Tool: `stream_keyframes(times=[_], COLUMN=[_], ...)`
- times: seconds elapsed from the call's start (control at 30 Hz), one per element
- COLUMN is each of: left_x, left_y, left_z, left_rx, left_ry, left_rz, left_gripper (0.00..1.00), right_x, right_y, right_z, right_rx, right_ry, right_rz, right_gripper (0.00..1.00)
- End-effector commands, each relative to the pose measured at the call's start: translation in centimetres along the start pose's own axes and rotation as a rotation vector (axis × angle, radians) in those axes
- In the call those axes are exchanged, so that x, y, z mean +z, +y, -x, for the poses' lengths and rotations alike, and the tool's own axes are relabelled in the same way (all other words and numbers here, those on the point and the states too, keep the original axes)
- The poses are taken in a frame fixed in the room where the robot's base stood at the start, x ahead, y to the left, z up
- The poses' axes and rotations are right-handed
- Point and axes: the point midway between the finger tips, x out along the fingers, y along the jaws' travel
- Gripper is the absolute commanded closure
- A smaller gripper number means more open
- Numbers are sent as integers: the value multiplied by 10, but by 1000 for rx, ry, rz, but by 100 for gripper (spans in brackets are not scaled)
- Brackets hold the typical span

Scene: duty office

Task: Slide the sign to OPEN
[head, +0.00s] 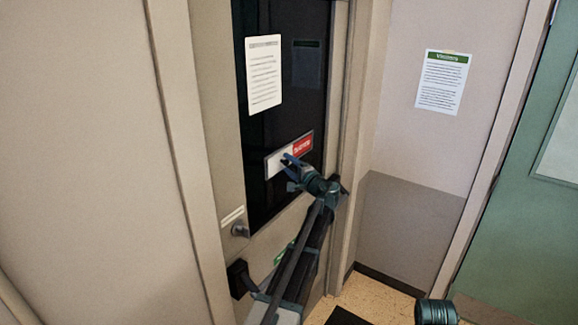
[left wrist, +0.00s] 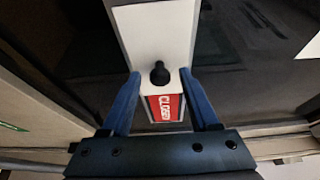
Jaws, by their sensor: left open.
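The sign (head: 274,163) is a narrow tilted plate on the dark glass of the door. Its left part is white and its right part is red with white lettering. In the left wrist view the red part (left wrist: 161,110) reads CLOSED, and a black knob (left wrist: 160,74) stands out from the white panel (left wrist: 153,35) beside it. My left gripper (head: 288,160) is at the sign, covering some of its lower edge. In the left wrist view its blue fingers are open, one on each side of the knob, with gaps visible.
A printed sheet (head: 264,75) is on the glass above the sign. A Visitors notice (head: 442,82) hangs on the wall to the right, near a green door (head: 520,200). A dark mat (head: 348,316) lies on the floor.

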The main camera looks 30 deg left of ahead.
Motion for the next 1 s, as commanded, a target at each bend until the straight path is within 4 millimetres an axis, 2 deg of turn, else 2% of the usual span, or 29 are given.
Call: stream_keyframes(times=[0.3, 0.63, 1.0], left_x=[0, 0, 0], left_y=[0, 0, 0], left_z=[-2, -1, -1], left_rx=[0, 0, 1], left_ry=[0, 0, 0], left_rz=[0, 0, 1], left_gripper=[41, 100, 100], right_x=[0, 0, 0], right_y=[0, 0, 0], right_z=[0, 0, 0], right_rx=[0, 0, 0], right_ry=[0, 0, 0], right_rz=[0, 0, 0], right_gripper=[50, 50, 50])
